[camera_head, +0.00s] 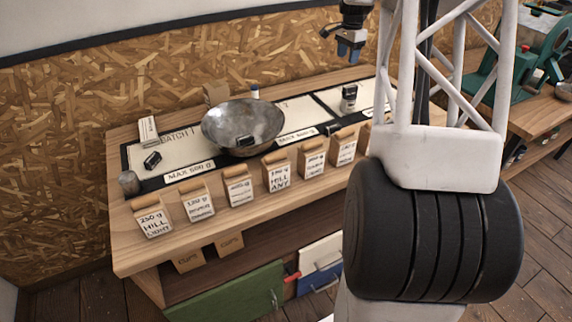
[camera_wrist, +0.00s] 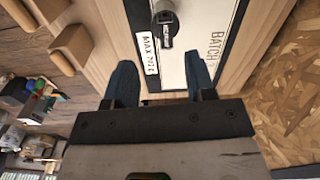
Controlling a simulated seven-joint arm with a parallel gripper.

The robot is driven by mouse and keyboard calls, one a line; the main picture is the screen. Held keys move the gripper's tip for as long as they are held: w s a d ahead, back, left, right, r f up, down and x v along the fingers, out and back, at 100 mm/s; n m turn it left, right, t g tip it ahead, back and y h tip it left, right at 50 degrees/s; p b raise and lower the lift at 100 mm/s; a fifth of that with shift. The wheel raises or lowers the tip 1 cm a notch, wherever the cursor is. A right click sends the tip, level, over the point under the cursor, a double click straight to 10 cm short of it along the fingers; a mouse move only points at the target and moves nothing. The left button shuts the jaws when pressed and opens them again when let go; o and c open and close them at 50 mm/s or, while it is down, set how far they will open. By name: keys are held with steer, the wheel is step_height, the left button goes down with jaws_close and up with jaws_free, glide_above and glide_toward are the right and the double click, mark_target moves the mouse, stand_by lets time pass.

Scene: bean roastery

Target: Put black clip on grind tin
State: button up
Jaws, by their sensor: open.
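My gripper (camera_head: 349,52) hangs open and empty over the right part of the bench; its blue fingers (camera_wrist: 165,85) show spread in the wrist view. Below it a small grey tin with a dark label (camera_head: 348,98) stands on the right-hand pad; it also shows in the wrist view (camera_wrist: 164,22), beyond the fingertips. Its lettering is too small to read, so I cannot tell if it is the grind tin. A small black object (camera_head: 152,161), possibly the black clip, lies on the left pad. Another dark piece (camera_head: 245,141) is in the metal bowl.
The wide metal bowl (camera_head: 241,120) stands mid-bench. Several labelled paper bags (camera_head: 279,172) line the front edge. A plain metal cylinder (camera_head: 129,182) stands at the left end, and a white card (camera_head: 148,130) behind the left pad. A green machine (camera_head: 530,50) is far right.

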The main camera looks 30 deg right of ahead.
steer(key=s+a+r+n, duration=0.3)
steer(key=s+a, duration=0.2)
steer(key=a, duration=0.4)
steer(key=s+a+r+n+t, duration=0.1)
steer(key=s+a+r+n, duration=0.3)
steer(key=a, duration=0.6)
steer(key=s+a+r+n, duration=0.1)
steer(key=s+a+r, duration=0.1)
steer(key=s+a, duration=0.55)
steer(key=s+a+f+n, duration=0.3)
steer(key=s+a+n, duration=0.1)
steer(key=s+a, duration=0.6)
steer(key=s+a+f+n+t, duration=0.1)
steer(key=s+a+n, duration=0.3)
steer(key=s+a, duration=0.5)
steer(key=s+f, duration=0.1)
steer(key=s, duration=0.6)
steer(key=shift+s+a+f+n, duration=0.3)
steer(key=shift+a+f+n, duration=0.1)
